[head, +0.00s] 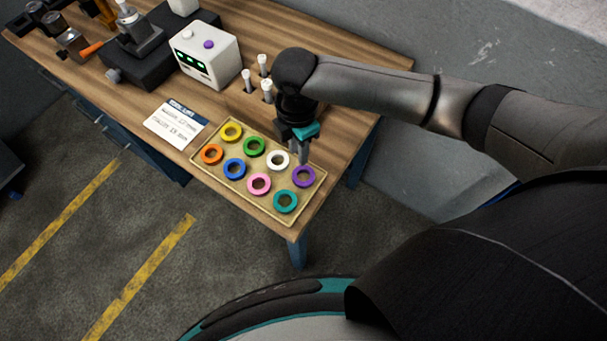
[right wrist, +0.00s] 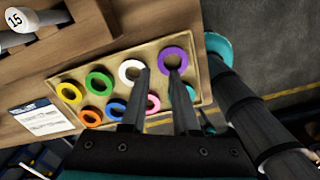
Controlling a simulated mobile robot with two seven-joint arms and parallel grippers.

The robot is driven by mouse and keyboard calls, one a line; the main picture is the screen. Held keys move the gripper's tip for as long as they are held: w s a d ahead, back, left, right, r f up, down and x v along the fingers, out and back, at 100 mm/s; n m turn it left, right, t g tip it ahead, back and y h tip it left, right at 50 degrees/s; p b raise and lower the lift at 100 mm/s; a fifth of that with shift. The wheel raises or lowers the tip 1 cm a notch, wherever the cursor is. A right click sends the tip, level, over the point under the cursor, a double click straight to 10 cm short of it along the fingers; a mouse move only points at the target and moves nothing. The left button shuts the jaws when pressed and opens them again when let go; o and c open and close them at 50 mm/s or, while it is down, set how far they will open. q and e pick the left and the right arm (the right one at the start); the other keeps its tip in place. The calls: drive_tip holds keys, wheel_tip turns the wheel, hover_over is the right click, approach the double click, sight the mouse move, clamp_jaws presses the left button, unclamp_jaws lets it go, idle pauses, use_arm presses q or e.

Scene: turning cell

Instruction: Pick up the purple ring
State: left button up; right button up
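The purple ring (head: 304,185) lies flat in the right corner of a shallow tan tray (head: 240,194) on the wooden bench. It also shows in the right wrist view (right wrist: 174,49), at the top right of the tray. My right gripper (head: 302,160) points down just above and beside the purple ring. In the right wrist view the gripper (right wrist: 159,72) is open, with a clear gap between its fingers and nothing in it. One fingertip overlaps the near edge of the purple ring, the other is by the white ring (right wrist: 132,61). Contact cannot be told. My left gripper is not in view.
Yellow, green, orange, blue, pink and teal (head: 285,211) rings share the tray. White-topped pegs (head: 248,82) and a white box with green displays (head: 205,62) stand behind it. A printed card (head: 174,125) lies left of the tray. The bench's front edge is close to the tray.

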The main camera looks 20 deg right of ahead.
sight(298, 170)
drive_tip(key=f, duration=0.6)
drive_tip(key=shift+s+a+f, duration=0.15)
drive_tip(key=shift+s+f, duration=0.05)
drive_tip(key=shift+s, duration=0.05)
clamp_jaws()
